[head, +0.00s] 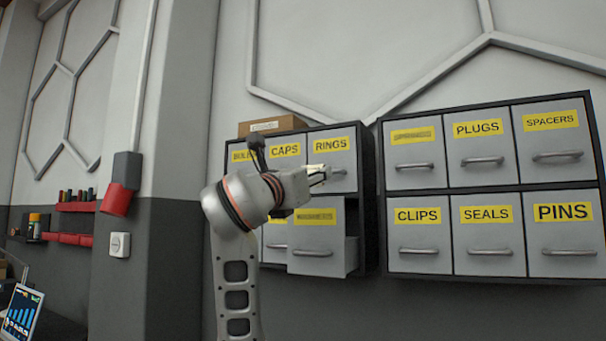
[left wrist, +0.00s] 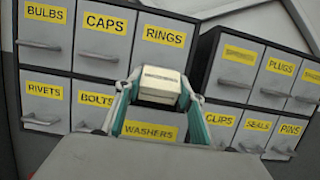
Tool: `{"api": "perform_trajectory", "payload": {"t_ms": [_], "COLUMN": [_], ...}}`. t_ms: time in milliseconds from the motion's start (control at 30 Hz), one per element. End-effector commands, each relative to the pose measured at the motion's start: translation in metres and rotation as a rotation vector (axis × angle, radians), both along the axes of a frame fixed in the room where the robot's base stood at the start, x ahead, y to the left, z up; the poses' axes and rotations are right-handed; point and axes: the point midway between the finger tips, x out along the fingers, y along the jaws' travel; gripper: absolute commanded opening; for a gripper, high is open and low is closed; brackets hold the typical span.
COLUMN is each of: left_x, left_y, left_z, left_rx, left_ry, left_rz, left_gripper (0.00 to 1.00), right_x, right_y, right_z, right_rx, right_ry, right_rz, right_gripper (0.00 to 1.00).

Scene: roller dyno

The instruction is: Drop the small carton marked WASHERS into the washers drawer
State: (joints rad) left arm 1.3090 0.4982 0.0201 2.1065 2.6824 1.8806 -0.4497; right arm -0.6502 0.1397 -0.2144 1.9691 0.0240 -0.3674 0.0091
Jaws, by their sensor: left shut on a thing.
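My left gripper (head: 317,176) is shut on a small pale carton, in front of the RINGS drawer and above the open washers drawer (head: 315,263). In the left wrist view, the carton (left wrist: 160,84) sits between the fingertips of the left gripper (left wrist: 160,92); I cannot read its marking. The washers drawer is pulled out from the lower right of the left cabinet. Its label is blurred in the head view but reads WASHERS in the left wrist view (left wrist: 150,131). The drawer's inside is hidden. My right gripper is not in view.
The left cabinet also has drawers marked CAPS (head: 285,151), RINGS (head: 332,145) and others. A brown box (head: 288,124) lies on its top. The right cabinet (head: 487,266) has closed drawers. A red-and-grey fixture (head: 121,184) is on the wall at left.

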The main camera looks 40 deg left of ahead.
Motion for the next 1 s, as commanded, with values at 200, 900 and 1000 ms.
{"api": "perform_trajectory", "payload": {"t_ms": [200,900,1000], "left_x": [0.023,0.055,0.054], "left_y": [0.007,0.017,0.017], "left_z": [-0.004,-0.007,-0.007], "left_rx": [-0.002,-0.001,-0.001], "left_ry": [0.001,-0.001,-0.001], "left_rz": [-0.003,0.000,0.000], "left_gripper": [0.15,0.15,0.41], "right_x": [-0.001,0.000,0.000], "right_y": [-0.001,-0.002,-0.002], "right_z": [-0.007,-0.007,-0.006], "right_rx": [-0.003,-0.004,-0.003], "right_ry": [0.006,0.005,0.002], "right_rz": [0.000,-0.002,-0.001], "right_gripper": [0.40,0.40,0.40]}}
